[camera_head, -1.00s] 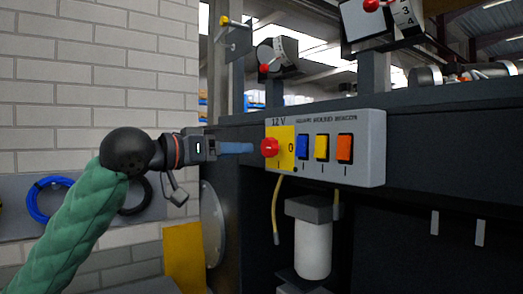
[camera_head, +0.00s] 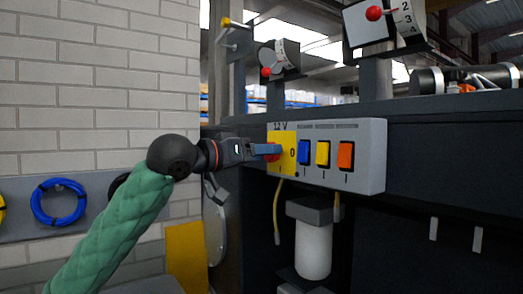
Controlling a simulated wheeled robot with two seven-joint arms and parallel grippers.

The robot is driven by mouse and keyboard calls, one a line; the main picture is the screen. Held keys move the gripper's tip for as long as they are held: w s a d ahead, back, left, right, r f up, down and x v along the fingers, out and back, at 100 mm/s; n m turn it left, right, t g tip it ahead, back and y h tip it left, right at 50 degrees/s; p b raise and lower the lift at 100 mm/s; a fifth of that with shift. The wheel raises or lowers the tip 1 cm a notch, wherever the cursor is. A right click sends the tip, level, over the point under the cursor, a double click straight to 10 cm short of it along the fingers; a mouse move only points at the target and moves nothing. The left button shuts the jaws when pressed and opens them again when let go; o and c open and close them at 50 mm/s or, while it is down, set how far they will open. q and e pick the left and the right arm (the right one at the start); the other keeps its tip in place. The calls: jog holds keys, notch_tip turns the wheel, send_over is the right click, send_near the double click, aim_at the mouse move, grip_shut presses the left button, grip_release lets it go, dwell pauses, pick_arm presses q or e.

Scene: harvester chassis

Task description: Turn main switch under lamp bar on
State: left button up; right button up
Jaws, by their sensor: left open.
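The main switch is a red knob (camera_head: 273,157) on a yellow plate (camera_head: 288,140) at the left end of the grey switch panel (camera_head: 373,152), under a "12 V" mark. A "0" shows on the plate to the right of the knob. My left gripper (camera_head: 270,150) comes in from the left with its blue fingers at the knob, hiding most of it. It is open; I cannot tell whether the fingers touch the knob. My right gripper is not in view.
Blue (camera_head: 303,151), yellow (camera_head: 322,153) and orange (camera_head: 346,155) rocker switches sit right of the knob. A white canister (camera_head: 313,250) and yellow cables hang below the panel. Levers with red knobs (camera_head: 375,13) stand above. A brick wall (camera_head: 90,90) is on the left.

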pick_arm(q)
jog(key=shift+w+d, duration=0.1)
jog(key=shift+d, duration=0.1)
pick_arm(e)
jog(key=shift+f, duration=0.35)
pick_arm(q)
jog(key=shift+c, duration=0.2)
jog(key=c, duration=0.9)
